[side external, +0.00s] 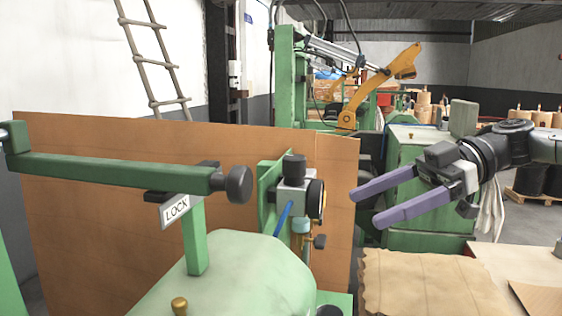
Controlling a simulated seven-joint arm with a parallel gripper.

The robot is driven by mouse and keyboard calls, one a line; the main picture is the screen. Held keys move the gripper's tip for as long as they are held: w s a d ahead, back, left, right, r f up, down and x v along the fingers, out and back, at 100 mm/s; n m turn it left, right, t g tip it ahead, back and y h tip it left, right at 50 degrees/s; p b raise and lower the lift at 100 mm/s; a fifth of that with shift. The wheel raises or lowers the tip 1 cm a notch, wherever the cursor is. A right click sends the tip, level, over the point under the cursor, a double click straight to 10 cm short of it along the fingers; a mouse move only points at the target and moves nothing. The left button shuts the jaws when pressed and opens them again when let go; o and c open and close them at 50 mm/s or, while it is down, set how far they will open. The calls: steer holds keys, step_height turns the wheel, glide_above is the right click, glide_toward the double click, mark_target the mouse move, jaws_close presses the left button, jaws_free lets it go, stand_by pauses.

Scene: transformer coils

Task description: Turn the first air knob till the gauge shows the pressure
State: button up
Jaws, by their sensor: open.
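A grey air regulator (291,195) is mounted on a green bracket in the middle of the side external view. A black knob (294,163) sits on its top. A round, dark-rimmed gauge (317,199) is on its right side, seen nearly edge-on, so its reading is hidden. My gripper (367,208) is open and empty, with two long purple fingers pointing left. In the picture it is to the right of the gauge and a little lower than the black knob, apart from both.
A green bar (115,171) with a black end knob (239,184) and a LOCK sign (175,209) stands at left. A brown panel (95,230) is behind the regulator. Brown sheet (425,283) lies at lower right.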

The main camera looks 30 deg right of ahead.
steer(key=w+d+r+t+y, duration=0.2)
steer(key=w+d+r+y, duration=0.15)
steer(key=w, duration=0.55)
steer(key=m+t, duration=0.1)
steer(key=m, duration=0.1)
glide_toward(293, 166)
steer(key=w+d+x, duration=0.1)
steer(key=w+x, duration=0.1)
steer(key=x, duration=1)
steer(key=shift+a, duration=0.3)
steer(key=shift+w+r+h, duration=0.1)
steer(key=shift+w+h, duration=0.05)
steer(key=shift+h, duration=0.1)
jaws_close()
steer(key=shift+n, duration=0.4)
